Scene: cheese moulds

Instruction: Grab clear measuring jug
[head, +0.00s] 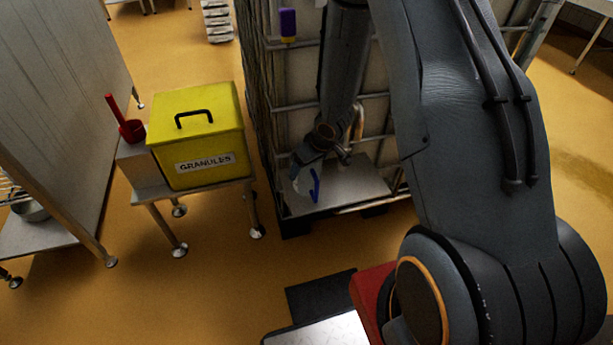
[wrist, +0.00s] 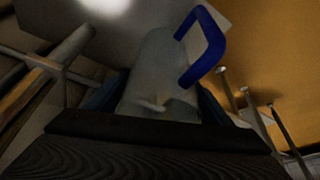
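The clear measuring jug (head: 302,184) has a see-through body and a blue handle on its right side. It is at my gripper (head: 306,172), over the grey metal plate in the cage frame; I cannot tell whether it rests on the plate. In the wrist view the jug (wrist: 158,72) lies between the two dark fingers of my gripper (wrist: 160,95), with its handle to the upper right. The fingers flank the jug closely on both sides. Whether they press on it cannot be told.
A metal cage frame around a pale tank (head: 292,85) stands close behind and beside my arm, with a purple-topped item (head: 288,24) on it. A yellow granules bin (head: 205,128) and a red scoop (head: 130,128) stand on a side stand to the left.

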